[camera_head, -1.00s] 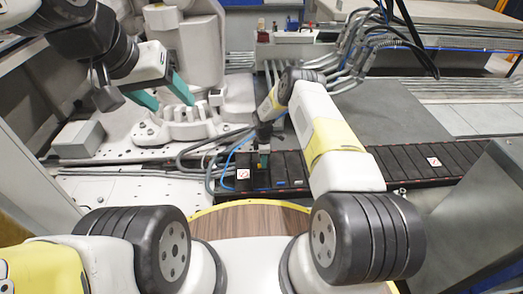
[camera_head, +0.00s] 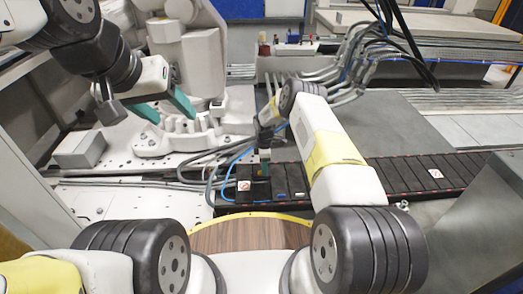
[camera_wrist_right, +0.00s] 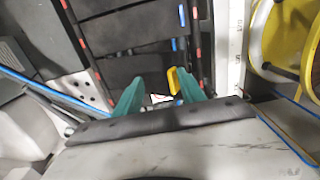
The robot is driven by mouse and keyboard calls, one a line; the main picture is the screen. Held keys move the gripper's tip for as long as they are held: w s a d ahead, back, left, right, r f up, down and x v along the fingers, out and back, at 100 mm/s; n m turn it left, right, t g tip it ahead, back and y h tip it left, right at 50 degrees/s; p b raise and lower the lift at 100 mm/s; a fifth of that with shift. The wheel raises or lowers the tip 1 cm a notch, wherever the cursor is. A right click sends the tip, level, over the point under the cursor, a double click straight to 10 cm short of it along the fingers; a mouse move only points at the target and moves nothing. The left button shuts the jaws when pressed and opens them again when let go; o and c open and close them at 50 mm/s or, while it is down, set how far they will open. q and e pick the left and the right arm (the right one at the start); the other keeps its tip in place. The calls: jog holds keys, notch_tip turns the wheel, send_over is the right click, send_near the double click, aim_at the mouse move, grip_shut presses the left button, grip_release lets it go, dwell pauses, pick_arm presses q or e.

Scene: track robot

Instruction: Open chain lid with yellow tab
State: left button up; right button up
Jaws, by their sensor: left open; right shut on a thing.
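The black cable chain (camera_head: 400,174) runs across the head view, with segmented lids and orange-red marks along its edges. It also shows in the right wrist view (camera_wrist_right: 128,35). The yellow tab (camera_wrist_right: 174,81) stands between the green fingers of my right gripper (camera_wrist_right: 158,95), close to the right-hand finger. My right gripper (camera_head: 263,172) reaches down to the chain's left end and is shut on the tab; the exact contact is hard to see. My left gripper (camera_head: 168,107) is open and empty, above the white machine base, away from the chain.
A white machine (camera_head: 185,65) stands behind my left gripper. A grey box (camera_head: 80,149) sits at left. A grey panel (camera_head: 485,215) rises at right.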

jog(key=shift+w+d+r, duration=0.1)
jog(key=shift+w, duration=0.15)
notch_tip(320, 180, up, 8)
jog(key=shift+s+f, duration=0.2)
dwell(0.3)
